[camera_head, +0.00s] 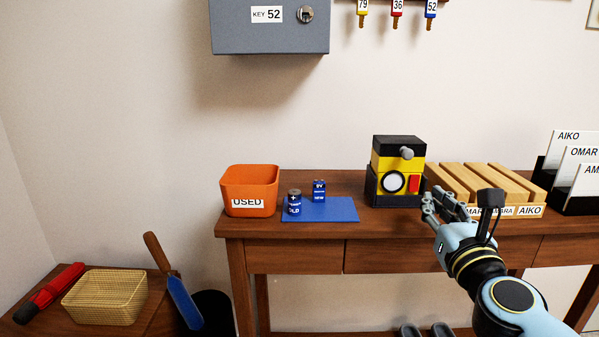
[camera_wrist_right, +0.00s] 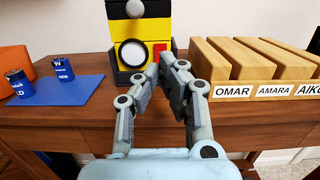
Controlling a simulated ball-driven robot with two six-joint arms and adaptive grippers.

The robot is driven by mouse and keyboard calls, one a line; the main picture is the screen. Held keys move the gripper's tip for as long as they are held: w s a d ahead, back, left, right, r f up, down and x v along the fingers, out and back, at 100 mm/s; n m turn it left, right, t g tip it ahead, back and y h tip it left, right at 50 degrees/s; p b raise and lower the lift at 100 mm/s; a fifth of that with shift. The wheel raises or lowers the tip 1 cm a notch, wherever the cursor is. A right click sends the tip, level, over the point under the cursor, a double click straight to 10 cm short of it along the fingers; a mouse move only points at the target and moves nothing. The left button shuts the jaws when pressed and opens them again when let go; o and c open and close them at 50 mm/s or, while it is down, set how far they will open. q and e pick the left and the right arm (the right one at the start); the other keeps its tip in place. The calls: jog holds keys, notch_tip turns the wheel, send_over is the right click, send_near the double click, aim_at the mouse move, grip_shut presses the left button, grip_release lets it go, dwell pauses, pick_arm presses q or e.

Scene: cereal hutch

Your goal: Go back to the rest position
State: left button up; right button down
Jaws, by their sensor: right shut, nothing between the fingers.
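My right gripper (camera_head: 449,203) is in front of the table's edge, right of the middle of the head view. Its fingers (camera_wrist_right: 168,66) are shut with nothing between them in the right wrist view. They point toward the yellow and black lamp-like device (camera_head: 398,172), which stands upright on the table and is apart from the fingers as far as I can tell. The device also shows at the top of the right wrist view (camera_wrist_right: 141,38). My left gripper is not in view.
The wooden table (camera_head: 295,250) holds an orange USED bin (camera_head: 249,184), a blue mat (camera_head: 335,210) with two batteries, and a wooden name rack (camera_head: 531,211). A grey key box (camera_head: 270,28) hangs above. A basket (camera_head: 105,297) stands on a low left surface. Space before the table's left half is free.

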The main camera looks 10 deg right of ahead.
jog(key=s+a+f+n+g+y, duration=0.2)
jog(key=s+a+n+g+y, duration=0.3)
jog(key=a+n+y, duration=1.1)
jog(key=s+f+n+g+h, duration=0.5)
jog(key=s+n, duration=0.4)
jog(key=n, duration=0.5)
jog(key=s+d+f+n+g+h, duration=0.3)
jog(key=s+d+n+h, duration=0.15)
jog(key=s, duration=0.35)
jog(key=s+d+f+n+g+h, duration=0.3)
jog(key=s+d+n, duration=0.2)
jog(key=s, duration=0.3)
jog(key=s+d+f+g, duration=0.1)
jog(key=s+f, duration=0.1)
jog(key=f, duration=1.1)
jog(key=s+d+f, duration=0.1)
jog(key=s+f, duration=0.1)
jog(key=f, duration=1.2)
jog(key=s+f+g, duration=0.1)
jog(key=s+f, duration=1.2)
jog(key=s, duration=0.5)
jog(key=shift+d+f+g, duration=0.15)
jog(key=shift+d+g, duration=0.15)
jog(key=shift+d, duration=0.15)
